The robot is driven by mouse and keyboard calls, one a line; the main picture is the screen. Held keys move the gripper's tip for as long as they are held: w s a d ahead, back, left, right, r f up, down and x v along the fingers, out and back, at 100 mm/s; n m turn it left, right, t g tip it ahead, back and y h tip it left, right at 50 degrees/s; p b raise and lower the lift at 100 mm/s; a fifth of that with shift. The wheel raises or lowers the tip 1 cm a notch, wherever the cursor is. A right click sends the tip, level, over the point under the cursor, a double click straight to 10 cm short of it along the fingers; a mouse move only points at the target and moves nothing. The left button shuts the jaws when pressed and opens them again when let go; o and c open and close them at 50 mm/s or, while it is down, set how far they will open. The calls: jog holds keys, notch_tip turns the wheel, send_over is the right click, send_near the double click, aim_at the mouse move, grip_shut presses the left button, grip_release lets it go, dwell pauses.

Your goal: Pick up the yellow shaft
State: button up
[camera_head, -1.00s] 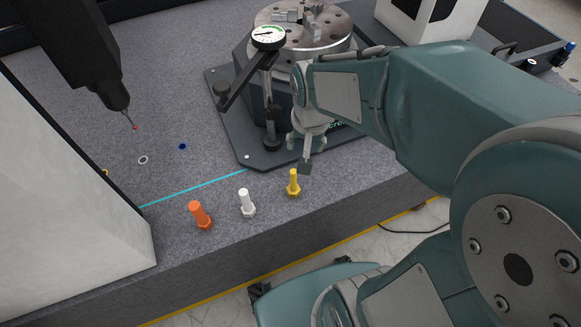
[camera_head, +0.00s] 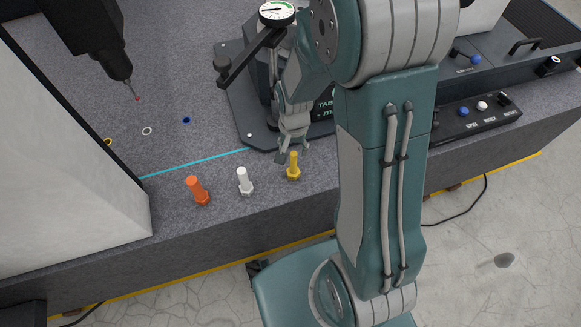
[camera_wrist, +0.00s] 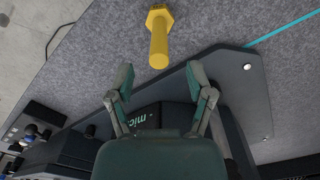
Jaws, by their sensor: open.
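The yellow shaft (camera_head: 293,166) stands upright on its hexagonal base on the granite bed (camera_head: 215,170), near the front edge. My gripper (camera_head: 291,154) is close behind and above the shaft in the head view. In the wrist view my gripper (camera_wrist: 158,78) has its two fingers spread apart with nothing between them.
A white shaft (camera_head: 244,181) and an orange shaft (camera_head: 197,190) stand to the left in a row. A dark base plate (camera_head: 240,120) with a dial gauge (camera_head: 276,13) is behind. A black probe (camera_head: 118,66) hangs at upper left. A cyan line (camera_head: 200,163) crosses the bed.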

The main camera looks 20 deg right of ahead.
aim_at(294, 153)
jog(key=f, duration=0.4)
jog(key=shift+d+f, duration=0.25)
jog(key=shift+d, duration=0.1)
jog(key=shift+a+f, duration=0.15)
jog(key=shift+f, duration=0.05)
jog(key=shift+a, duration=0.35)
jog(key=c, duration=0.7)
jog(key=shift+d, duration=0.2)
grip_shut()
jog(key=shift+d, duration=0.1)
